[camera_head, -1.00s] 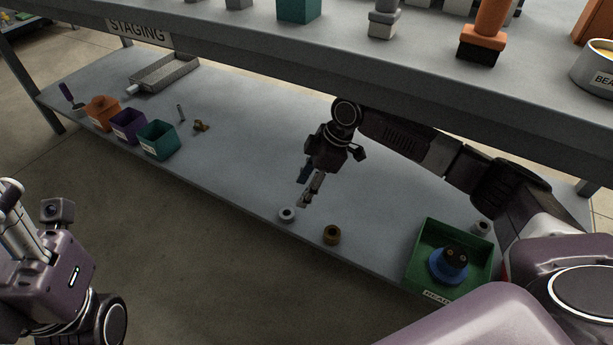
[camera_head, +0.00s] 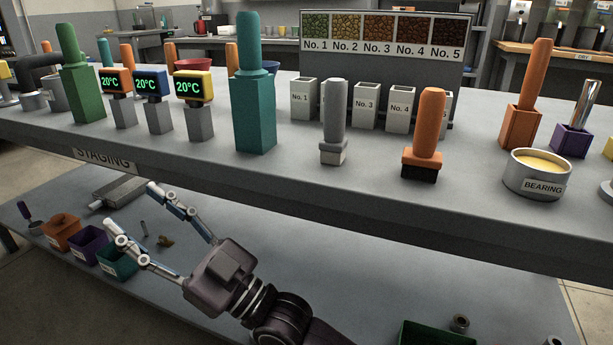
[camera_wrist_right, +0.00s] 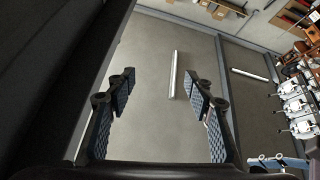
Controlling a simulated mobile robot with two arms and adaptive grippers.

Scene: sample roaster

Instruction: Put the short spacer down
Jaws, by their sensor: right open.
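My right gripper (camera_head: 133,206) is open, its two fingers spread apart above the lower shelf (camera_head: 300,255) in the head view. Its fingers also show in the right wrist view (camera_wrist_right: 162,95), with nothing between them.
The upper bench (camera_head: 300,190) overhangs the lower shelf and carries tall tools and a bearing tin (camera_head: 537,177). Orange (camera_head: 61,233), purple (camera_head: 88,245) and teal bins (camera_head: 117,262) and a grey tray (camera_head: 119,193) are at the lower shelf's left. The lower shelf's middle is clear.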

